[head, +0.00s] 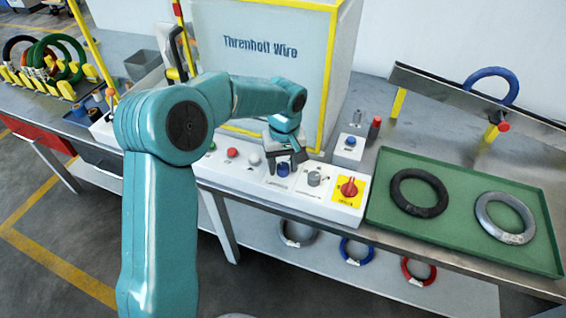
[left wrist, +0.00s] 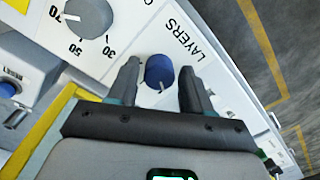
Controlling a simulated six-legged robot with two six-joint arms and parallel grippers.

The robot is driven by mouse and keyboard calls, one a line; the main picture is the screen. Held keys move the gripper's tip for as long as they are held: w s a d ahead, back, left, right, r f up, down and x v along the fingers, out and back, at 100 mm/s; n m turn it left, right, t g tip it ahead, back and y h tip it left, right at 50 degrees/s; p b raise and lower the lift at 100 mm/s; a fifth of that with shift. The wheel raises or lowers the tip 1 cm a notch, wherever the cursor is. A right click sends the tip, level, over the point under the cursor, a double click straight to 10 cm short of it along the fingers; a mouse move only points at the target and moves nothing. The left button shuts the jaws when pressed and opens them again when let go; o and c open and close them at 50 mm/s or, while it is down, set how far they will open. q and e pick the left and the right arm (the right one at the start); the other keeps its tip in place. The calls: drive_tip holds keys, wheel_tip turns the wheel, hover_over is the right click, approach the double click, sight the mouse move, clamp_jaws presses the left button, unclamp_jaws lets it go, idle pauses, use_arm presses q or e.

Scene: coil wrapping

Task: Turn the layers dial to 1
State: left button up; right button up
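The layers dial is a small blue knob (left wrist: 159,73) on the white control panel (head: 240,178), next to the printed word LAYERS in the left wrist view. In the head view the blue dial (head: 282,169) shows just under my left gripper (head: 286,163). My left gripper (left wrist: 160,85) is open, with one finger on each side of the blue dial. Whether the fingers touch it cannot be told. The number the dial points to is not readable. My right gripper is not in view.
A grey dial (left wrist: 88,18) with numbers and a red switch on a yellow plate (head: 349,189) sit right of the blue dial. Red and white buttons sit to its left. A green tray (head: 464,206) holds a black coil (head: 419,193) and a grey coil (head: 505,218).

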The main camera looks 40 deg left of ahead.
sight(284, 167)
use_arm(q)
drive_tip(key=shift+o, duration=0.2)
drive_tip(key=shift+w, duration=0.1)
drive_tip(key=shift+r, duration=0.4)
wheel_tip(284, 167, up, 16)
drive_tip(key=p, duration=0.1)
drive_tip(key=shift+d+f+p, duration=0.15)
drive_tip(key=shift+f+p, duration=0.05)
drive_tip(key=shift+p, duration=0.2)
